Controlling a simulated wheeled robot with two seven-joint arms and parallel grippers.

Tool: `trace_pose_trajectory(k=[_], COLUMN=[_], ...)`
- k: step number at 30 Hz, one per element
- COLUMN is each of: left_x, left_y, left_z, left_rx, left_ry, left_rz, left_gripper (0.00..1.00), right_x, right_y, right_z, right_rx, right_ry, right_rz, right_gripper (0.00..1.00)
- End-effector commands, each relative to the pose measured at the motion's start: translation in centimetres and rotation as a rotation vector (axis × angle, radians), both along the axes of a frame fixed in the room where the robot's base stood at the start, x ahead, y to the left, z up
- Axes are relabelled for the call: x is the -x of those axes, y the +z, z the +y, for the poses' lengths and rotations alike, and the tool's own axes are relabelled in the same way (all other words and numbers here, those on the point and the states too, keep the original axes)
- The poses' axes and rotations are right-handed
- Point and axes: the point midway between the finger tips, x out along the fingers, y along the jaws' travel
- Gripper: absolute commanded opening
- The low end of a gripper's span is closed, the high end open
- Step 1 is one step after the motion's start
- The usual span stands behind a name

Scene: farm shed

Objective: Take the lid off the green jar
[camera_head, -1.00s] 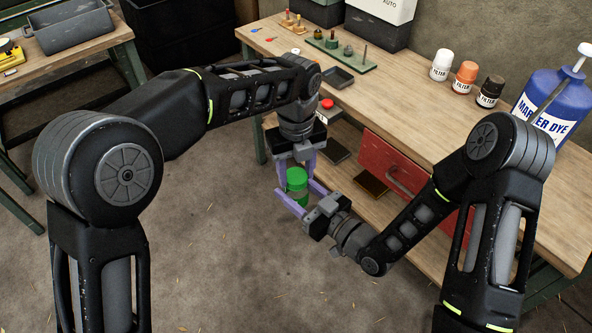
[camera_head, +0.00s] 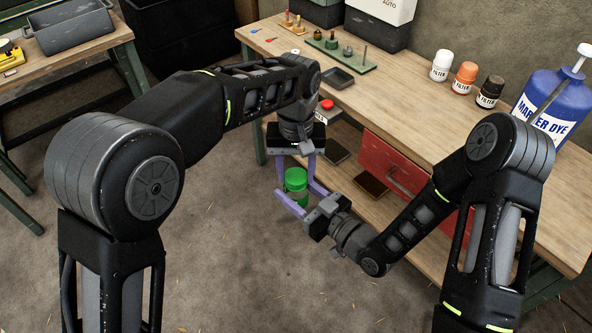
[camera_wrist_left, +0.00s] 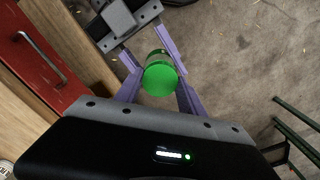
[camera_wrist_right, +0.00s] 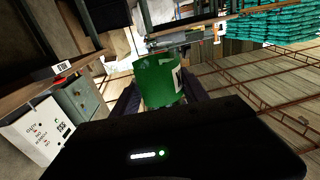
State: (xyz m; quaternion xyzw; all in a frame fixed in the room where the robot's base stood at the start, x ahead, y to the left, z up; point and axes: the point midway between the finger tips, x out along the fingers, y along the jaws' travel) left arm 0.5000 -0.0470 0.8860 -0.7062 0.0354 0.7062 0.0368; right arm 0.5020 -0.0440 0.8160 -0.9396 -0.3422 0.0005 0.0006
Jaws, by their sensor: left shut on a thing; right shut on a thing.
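The green jar (camera_head: 297,197) is held up in the air in front of the workbench. Its bright green lid (camera_head: 296,174) is on top, and the lid also faces me in the left wrist view (camera_wrist_left: 160,80). My left gripper (camera_head: 296,172) comes from above, with its purple fingers shut on the lid's sides. My right gripper (camera_head: 293,201) comes from the lower right and is shut on the jar's body. The right wrist view shows the green body (camera_wrist_right: 155,82) with part of a pale label. I cannot see any gap between lid and jar.
The wooden workbench (camera_head: 420,130) is behind, with a red drawer (camera_head: 392,165) close to my grippers. Filter bottles (camera_head: 465,77), a blue marker dye jug (camera_head: 552,105), a small dark tray (camera_head: 338,78) and a red button (camera_head: 327,104) stand on it. The floor around the jar is clear.

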Motion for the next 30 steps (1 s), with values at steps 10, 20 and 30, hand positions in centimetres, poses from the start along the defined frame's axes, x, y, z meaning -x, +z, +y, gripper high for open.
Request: trace_pose_trajectory(k=[10,20,30], left_x=[-0.01,-0.03,-0.04], left_y=[0.07,0.11,0.11], left_z=[-0.02,0.05,0.05], left_rx=[0.000,0.002,0.002], left_ry=[0.977,1.446,1.446], left_rz=[-0.005,-0.004,-0.004], left_gripper=[0.00,0.00,0.00], right_x=[0.01,0.03,0.02], right_y=[-0.01,0.00,0.00], right_z=[0.00,0.02,0.02], right_rx=[0.000,0.000,0.000], right_ry=[0.000,0.001,0.001], right_rz=[0.000,0.000,0.000], right_gripper=[0.00,0.00,0.00])
